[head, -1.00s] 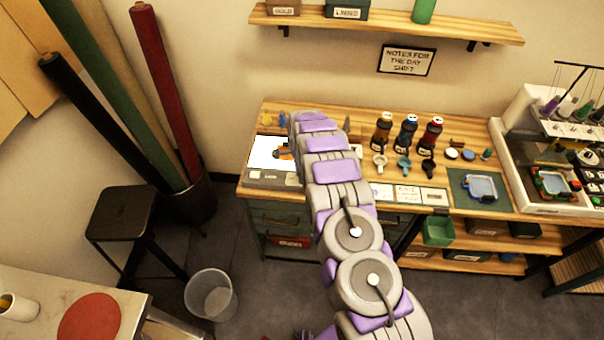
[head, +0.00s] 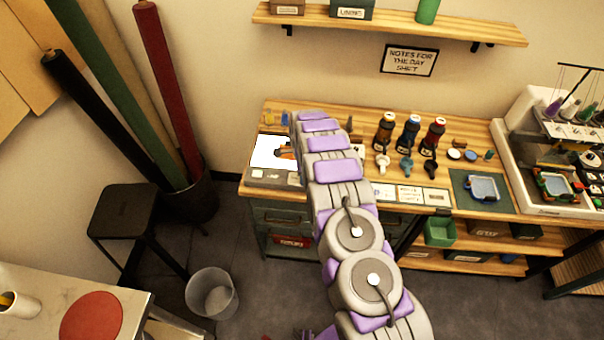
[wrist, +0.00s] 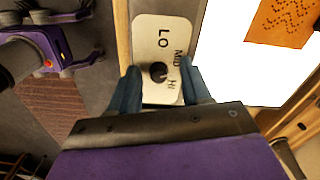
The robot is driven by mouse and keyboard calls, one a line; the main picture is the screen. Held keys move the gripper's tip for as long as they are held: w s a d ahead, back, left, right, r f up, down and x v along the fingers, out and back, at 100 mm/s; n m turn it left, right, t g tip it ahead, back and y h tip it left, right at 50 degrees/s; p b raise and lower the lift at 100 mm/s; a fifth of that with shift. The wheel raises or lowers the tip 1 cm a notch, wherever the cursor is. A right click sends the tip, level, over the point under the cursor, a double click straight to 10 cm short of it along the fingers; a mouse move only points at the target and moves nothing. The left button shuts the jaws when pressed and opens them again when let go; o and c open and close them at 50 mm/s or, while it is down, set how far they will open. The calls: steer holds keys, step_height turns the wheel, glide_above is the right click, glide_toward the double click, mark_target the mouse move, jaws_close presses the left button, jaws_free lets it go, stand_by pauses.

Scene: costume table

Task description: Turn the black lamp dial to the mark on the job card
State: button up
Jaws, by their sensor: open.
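The black lamp dial (wrist: 158,72) sits on a pale plate (wrist: 150,38) marked LO, MID and HI in the wrist view. Where its pointer stands is too small to tell. My gripper (wrist: 160,84) is open, with one blue-grey finger on either side of the dial; I cannot tell whether they touch it. In the head view my arm hides the gripper and the dial does not show clearly. Several small cards (head: 408,195) lie along the bench front; their writing is too small to read, and I cannot tell which is the job card.
A bright white light panel (wrist: 240,60) lies beside the plate, with an orange dotted piece (wrist: 283,22) on it. Several bottles (head: 410,134) and small cups stand right of my arm.

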steer(key=shift+d+r, duration=0.1)
steer(key=shift+d+r, duration=0.1)
steer(key=shift+r, duration=0.4)
step_height(320, 180, up, 16)
steer(key=shift+a+p, duration=0.3)
steer(key=shift+p, duration=0.1)
steer(key=shift+w, duration=0.1)
